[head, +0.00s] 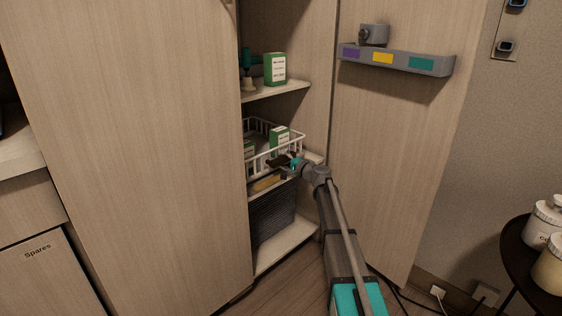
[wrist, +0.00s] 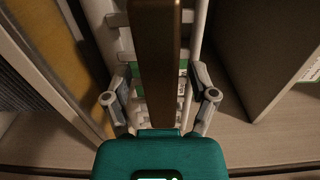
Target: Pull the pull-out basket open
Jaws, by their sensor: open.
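The pull-out basket (head: 298,139) is a white wire basket inside the open cupboard, below a shelf. Green-and-white boxes (head: 279,138) stand in it. My gripper (head: 284,162) is at the basket's front. In the wrist view its two fingers (wrist: 160,88) are open, one on each side of a dark brown bar (wrist: 157,50). The bar looks like the basket's front handle; I cannot tell whether the fingers touch it. White basket wires (wrist: 197,30) and part of a green box show behind the bar. My gripper and wrist hide part of the basket's front in the head view.
The cupboard door (head: 395,150) stands open at right with a grey rack (head: 400,59) on it. A large wooden panel (head: 125,150) stands at left. The upper shelf (head: 272,91) holds a green box. A dark round table (head: 520,252) with jars is at far right.

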